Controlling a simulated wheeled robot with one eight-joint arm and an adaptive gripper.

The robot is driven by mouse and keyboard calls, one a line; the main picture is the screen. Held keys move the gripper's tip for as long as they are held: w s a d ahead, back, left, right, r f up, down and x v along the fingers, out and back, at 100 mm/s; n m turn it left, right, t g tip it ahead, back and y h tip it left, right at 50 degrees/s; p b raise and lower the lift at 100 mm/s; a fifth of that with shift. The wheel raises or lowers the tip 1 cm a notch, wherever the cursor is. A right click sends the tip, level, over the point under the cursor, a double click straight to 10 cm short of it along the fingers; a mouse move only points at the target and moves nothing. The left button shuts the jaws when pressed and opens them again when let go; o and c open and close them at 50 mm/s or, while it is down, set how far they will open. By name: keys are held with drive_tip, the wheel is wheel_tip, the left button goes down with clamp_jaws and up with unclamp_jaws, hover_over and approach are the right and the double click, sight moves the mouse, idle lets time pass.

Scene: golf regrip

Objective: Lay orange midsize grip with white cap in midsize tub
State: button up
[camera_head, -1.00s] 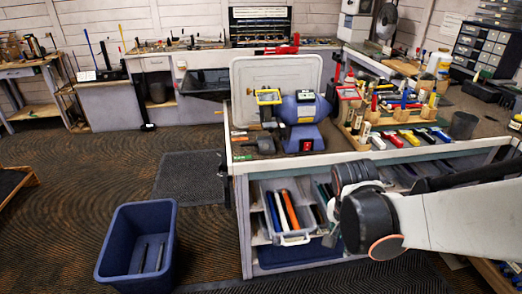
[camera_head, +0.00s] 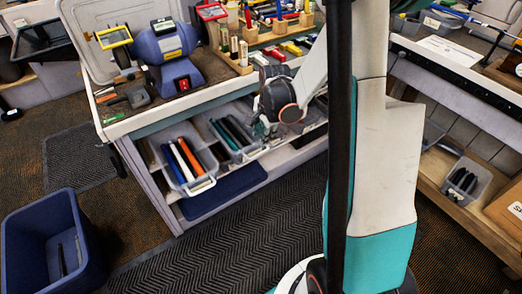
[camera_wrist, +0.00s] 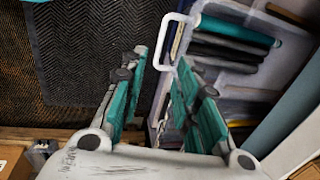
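An orange grip (camera_head: 190,155) lies in a clear tub (camera_head: 203,187) at the left of the open drawer, beside white, blue and dark grips; I cannot make out its cap. A second clear tub (camera_head: 257,152) with dark grips sits to its right. My gripper (camera_head: 262,130) hangs beside and over this second tub, its fingertips small and partly hidden. In the wrist view my gripper (camera_wrist: 162,65) is open, with nothing between its teal fingers. A tub's pale handle (camera_wrist: 172,42) lies near the fingertips, with black and teal grips inside that tub. No label shows which tub is midsize.
The bench (camera_head: 128,122) with a blue grinder (camera_head: 168,52) stands above the drawer. A blue bin (camera_head: 90,265) is on the floor at left. A low shelf (camera_head: 440,190) with another tub stands at right. The dark mat before the drawer is clear.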

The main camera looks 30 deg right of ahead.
sight(260, 154)
drive_tip(key=f+b, duration=0.1)
drive_tip(key=f, duration=0.2)
drive_tip(key=w+f+b, duration=0.1)
drive_tip(key=f, duration=0.3)
drive_tip(key=w+f+b, duration=0.1)
drive_tip(key=f+b, duration=0.1)
drive_tip(key=f, duration=0.2)
drive_tip(key=shift+w, duration=0.15)
drive_tip(key=shift+r, duration=0.1)
clamp_jaws()
